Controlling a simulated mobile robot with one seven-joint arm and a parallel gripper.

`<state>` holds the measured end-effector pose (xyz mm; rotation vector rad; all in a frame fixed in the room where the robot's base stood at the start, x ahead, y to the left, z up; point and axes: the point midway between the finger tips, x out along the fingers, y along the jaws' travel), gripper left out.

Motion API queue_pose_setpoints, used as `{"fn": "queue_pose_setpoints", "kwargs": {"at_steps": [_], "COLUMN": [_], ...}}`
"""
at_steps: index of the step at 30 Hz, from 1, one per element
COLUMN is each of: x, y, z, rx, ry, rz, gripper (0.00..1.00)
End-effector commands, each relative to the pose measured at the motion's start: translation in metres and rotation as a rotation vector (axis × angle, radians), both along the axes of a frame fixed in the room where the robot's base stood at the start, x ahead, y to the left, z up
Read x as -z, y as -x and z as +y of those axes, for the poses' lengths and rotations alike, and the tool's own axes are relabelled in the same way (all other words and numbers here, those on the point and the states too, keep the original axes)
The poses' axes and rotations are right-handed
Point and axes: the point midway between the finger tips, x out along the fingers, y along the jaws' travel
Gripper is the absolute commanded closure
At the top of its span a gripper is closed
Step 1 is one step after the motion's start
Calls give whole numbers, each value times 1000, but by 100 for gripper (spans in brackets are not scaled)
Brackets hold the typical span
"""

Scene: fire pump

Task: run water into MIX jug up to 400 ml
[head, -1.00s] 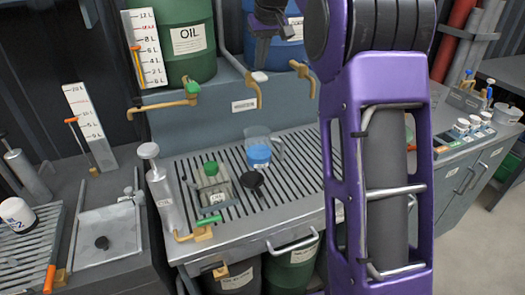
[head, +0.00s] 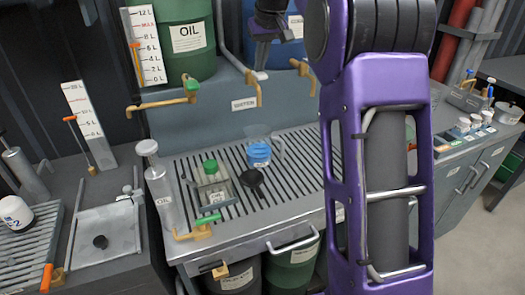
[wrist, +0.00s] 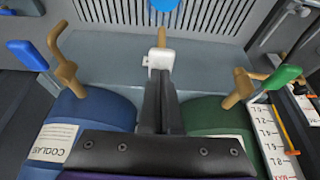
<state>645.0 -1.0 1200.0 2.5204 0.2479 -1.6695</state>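A clear jug (head: 258,151) with blue in its lower part stands on the slatted drain grid below the middle tap; its scale and level are too small to read. In the wrist view only a blue round patch shows at the top edge. The middle tap (head: 252,92) has a brass spout and a white handle (wrist: 160,58). My gripper (head: 261,64) hangs above that tap. In the wrist view its dark fingers (wrist: 158,82) are together, with tips at or just over the white handle; contact cannot be told. Nothing shows between them.
A green-handled tap (head: 165,103) is to the left under the OIL drum (head: 190,40). A blue-handled tap (head: 303,75) is to the right. On the grid (head: 300,160) stand a green-capped container (head: 214,185) and a black funnel-like item (head: 252,178). My arm hides the grid's right part.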

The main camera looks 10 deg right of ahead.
Motion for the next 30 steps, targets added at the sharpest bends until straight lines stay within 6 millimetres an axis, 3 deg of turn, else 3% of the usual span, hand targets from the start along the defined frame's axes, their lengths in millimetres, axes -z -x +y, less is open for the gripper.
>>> {"fn": "queue_pose_setpoints", "kwargs": {"at_steps": [21, 30], "x": [24, 23], "y": [0, 0], "z": [0, 0], "rx": [0, 0], "ry": [0, 0], "rz": [3, 3], "gripper": [100, 100]}}
